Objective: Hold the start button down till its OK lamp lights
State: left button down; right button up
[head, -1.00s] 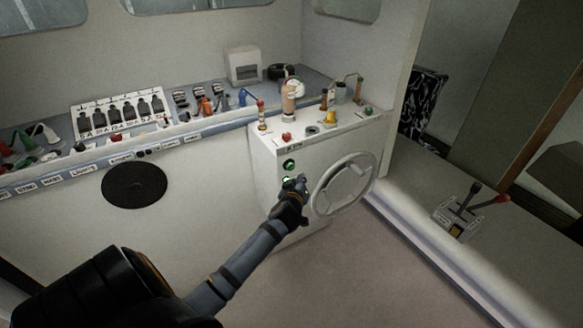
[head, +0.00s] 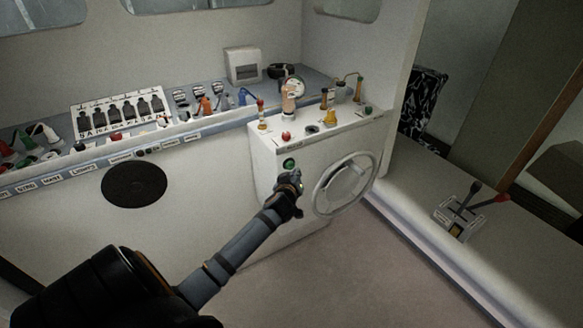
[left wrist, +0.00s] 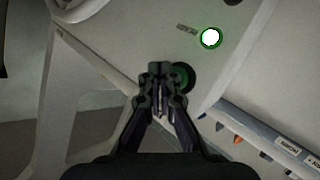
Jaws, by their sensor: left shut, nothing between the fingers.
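The dark green round start button (left wrist: 187,76) is partly hidden behind the fingertips in the left wrist view. A lit lamp (left wrist: 210,38), glowing white with a green rim, is beside it on the same pale panel, with a small label I cannot read. My left gripper (head: 295,183) is shut and empty, its tips at the front of the white console. In the left wrist view the fingertips (left wrist: 160,72) overlap the button's edge; whether they press it I cannot tell. A green round fitting (head: 289,163) shows just above the gripper in the head view. My right gripper is out of view.
A steering wheel (head: 345,184) is close right of my left gripper. Knobs and small levers, including a yellow one (head: 331,118), stand on the console top. A lever box (head: 459,215) is on the right ledge. The floor (head: 330,270) below is clear.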

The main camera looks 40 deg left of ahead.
pick_arm(q)
jog(key=shift+a, duration=0.15)
dwell(0.7)
jog(key=shift+w+a, duration=0.15)
jog(key=shift+a, duration=0.15)
jog(key=shift+w+a, duration=0.2)
jog(key=shift+a, duration=0.25)
dwell(0.7)
dwell(0.9)
jog(key=shift+s+d, duration=0.35)
jog(key=shift+d, duration=0.5)
jog(key=d, duration=0.1)
jog(key=s+d, duration=0.1)
jog(key=d, duration=0.1)
jog(key=s+d, duration=0.1)
jog(key=shift+d, duration=0.3)
